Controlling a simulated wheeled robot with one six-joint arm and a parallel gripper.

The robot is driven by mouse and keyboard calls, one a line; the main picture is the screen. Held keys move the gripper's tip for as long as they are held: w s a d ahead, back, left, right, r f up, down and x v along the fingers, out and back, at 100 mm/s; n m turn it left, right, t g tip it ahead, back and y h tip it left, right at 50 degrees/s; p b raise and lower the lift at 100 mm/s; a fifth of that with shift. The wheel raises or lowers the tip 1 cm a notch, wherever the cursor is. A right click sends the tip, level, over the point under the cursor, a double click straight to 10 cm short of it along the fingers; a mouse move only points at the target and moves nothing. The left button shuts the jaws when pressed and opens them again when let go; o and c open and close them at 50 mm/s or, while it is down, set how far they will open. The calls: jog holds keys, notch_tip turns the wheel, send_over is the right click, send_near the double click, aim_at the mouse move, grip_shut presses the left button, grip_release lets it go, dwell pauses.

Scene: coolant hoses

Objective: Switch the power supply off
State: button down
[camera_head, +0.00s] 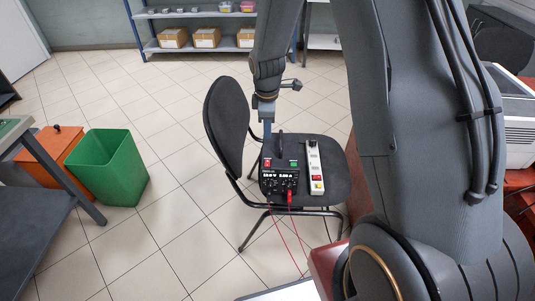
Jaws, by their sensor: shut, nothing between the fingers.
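The power supply (279,183) is a small black box on the seat of a dark chair. Its front shows lit white digits, too small to read surely. On its top are a red patch (267,163) and a green patch (294,163). Red leads (290,197) come from its front and hang down over the seat edge. My gripper (267,134) is shut and empty, pointing down just behind the power supply's top left in the picture. Whether its tip touches anything, I cannot tell.
A white power strip (314,168) with a red switch lies right of the power supply on the chair (336,182). The chair's backrest (226,124) stands left of my gripper. A green bin (107,167) and an orange box (60,153) stand left. Tiled floor between is clear.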

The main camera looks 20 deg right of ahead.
aim_at(268, 161)
jog(key=shift+s+a+b, duration=0.1)
jog(key=shift+s+b, duration=0.05)
jog(key=shift+b, duration=0.2)
jog(key=f+p, duration=0.1)
jog(key=f, duration=0.3)
jog(key=w+f, duration=0.1)
jog(key=f, duration=0.4)
jog(key=f+p, duration=0.1)
jog(key=f, duration=0.4)
jog(key=shift+w+d+p, duration=0.3)
